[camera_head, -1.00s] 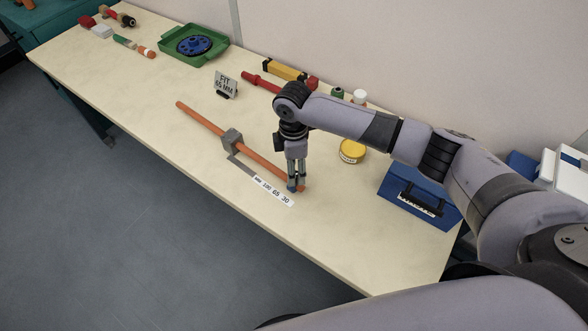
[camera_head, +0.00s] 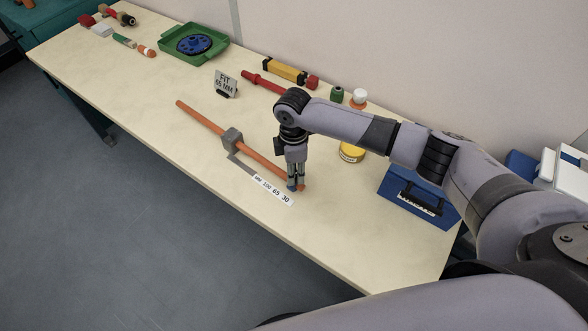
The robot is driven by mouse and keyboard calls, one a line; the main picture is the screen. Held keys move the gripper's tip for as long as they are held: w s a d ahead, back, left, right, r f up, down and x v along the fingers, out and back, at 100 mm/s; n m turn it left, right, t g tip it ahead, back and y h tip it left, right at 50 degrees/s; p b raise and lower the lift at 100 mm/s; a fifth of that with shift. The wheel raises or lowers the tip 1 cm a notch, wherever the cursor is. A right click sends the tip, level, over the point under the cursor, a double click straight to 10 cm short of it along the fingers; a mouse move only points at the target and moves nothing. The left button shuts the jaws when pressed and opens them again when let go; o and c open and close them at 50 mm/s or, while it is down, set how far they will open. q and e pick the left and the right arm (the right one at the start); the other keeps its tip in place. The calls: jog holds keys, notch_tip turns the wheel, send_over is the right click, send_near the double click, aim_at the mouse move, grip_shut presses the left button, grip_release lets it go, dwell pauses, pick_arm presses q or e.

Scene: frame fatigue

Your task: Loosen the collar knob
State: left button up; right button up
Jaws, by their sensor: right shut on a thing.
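An orange rod (camera_head: 207,122) lies diagonally across the table. A grey block-like collar (camera_head: 232,138) sits around its middle. I cannot make out a separate knob on the collar. My right gripper (camera_head: 296,186) points down at the rod's near right end, apart from the collar. It is shut on the rod there, and a bit of the orange end shows beside the fingertips. A white scale label (camera_head: 273,190) with printed numbers lies along the rod's front side. My left gripper is not in view.
A sign (camera_head: 226,82) reading "FIT 65 MM" stands behind the rod. A green tray (camera_head: 193,58) holds a blue wheel. A yellow tin (camera_head: 351,153) and a blue toolbox (camera_head: 393,187) are to the right, partly behind my arm. The table left of the rod is clear.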

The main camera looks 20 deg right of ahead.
grip_shut()
jog(key=shift+n, duration=0.4)
jog(key=n+p, duration=0.1)
jog(key=n, duration=0.1)
jog(key=shift+s+r+n+p, duration=0.1)
jog(key=shift+n+p, duration=0.3)
jog(key=n+p, duration=0.1)
jog(key=n, duration=0.2)
jog(key=shift+n, duration=0.4)
jog(key=n, duration=0.3)
jog(key=shift+n, duration=0.3)
jog(key=n, duration=0.6)
jog(key=shift+s+h+p, duration=0.1)
jog(key=shift+h+p, duration=0.2)
jog(key=shift+p, duration=0.05)
jog(key=n, duration=0.6)
jog(key=shift+n+t, duration=0.4)
